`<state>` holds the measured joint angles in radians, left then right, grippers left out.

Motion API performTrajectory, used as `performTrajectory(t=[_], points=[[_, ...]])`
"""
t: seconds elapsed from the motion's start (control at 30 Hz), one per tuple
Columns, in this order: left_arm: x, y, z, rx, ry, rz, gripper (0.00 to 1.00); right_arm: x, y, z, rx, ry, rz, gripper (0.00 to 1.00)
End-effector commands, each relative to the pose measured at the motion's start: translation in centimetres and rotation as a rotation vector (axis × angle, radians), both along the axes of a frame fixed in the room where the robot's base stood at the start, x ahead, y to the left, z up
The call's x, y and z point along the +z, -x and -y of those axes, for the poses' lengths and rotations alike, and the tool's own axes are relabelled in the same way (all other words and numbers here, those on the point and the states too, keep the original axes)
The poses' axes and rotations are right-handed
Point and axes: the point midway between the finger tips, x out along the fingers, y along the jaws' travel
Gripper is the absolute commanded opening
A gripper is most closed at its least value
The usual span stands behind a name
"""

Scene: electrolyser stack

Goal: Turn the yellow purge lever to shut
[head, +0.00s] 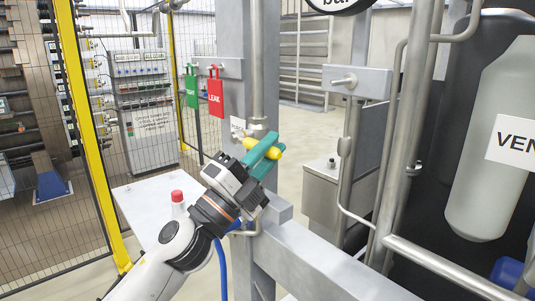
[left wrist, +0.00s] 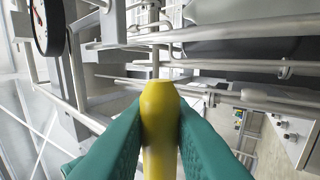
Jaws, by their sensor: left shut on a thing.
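The yellow purge lever (head: 274,154) sits on a vertical grey pipe at the post, in the middle of the head view. In the head view it lies across the pipe, sloping slightly, partly hidden by the fingers. My left gripper (head: 264,154) has its teal fingers closed around it. In the left wrist view the yellow lever (left wrist: 160,120) stands between the two teal fingers, which press on it from both sides. The valve body behind it is mostly hidden. My right gripper is in neither view.
A green tag (head: 191,88) and a red LEAK tag (head: 215,95) hang on the post. Pipes (head: 403,140) and a grey cylinder (head: 490,150) crowd the right. A gauge (left wrist: 46,25) shows in the left wrist view.

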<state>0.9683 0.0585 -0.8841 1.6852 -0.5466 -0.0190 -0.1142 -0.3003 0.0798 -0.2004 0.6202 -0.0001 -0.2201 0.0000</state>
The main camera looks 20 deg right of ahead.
Motion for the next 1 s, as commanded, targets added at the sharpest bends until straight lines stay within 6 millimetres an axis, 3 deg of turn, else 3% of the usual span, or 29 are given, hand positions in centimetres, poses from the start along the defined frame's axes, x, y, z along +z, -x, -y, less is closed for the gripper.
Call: performTrajectory(t=[0.53, 0.57, 0.67, 1.0], points=[[-0.48, -0.02, 0.08, 0.0, -0.014, 0.02, 0.0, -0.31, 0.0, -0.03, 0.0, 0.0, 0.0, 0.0], [-0.49, -0.01, 0.09, 0.0, -0.014, 0.02, 0.24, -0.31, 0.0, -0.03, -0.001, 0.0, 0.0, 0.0], [-0.45, -0.03, 0.07, 0.001, -0.012, 0.019, 0.39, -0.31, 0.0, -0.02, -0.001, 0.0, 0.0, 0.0], [-0.6, 0.09, -0.33, 0.001, -0.01, 0.019, 0.39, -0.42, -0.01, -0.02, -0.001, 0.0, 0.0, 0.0]])
